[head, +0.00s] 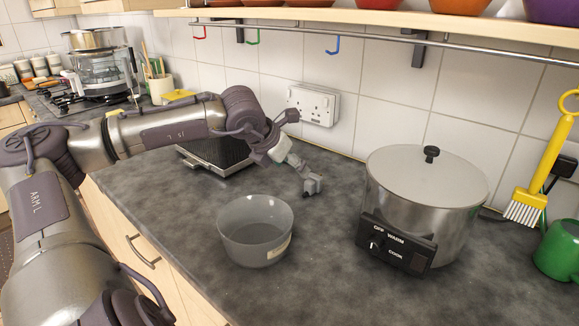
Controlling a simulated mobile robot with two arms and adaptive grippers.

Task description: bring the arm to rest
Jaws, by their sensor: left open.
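My left arm comes in from the left and reaches over the dark counter (330,270). My left gripper (309,183) is open and empty, pointing down and to the right. It is behind and a little right of a grey bowl (255,231) and appears apart from it. The bowl is upright on the counter and looks empty. My right gripper does not show.
A slow cooker (425,205) with a lid stands right of the bowl. A dark ridged tray (218,154) lies behind my forearm. A yellow brush (540,170) and green mug (558,250) are at right. A shelf (400,18) with a rail overhangs the wall.

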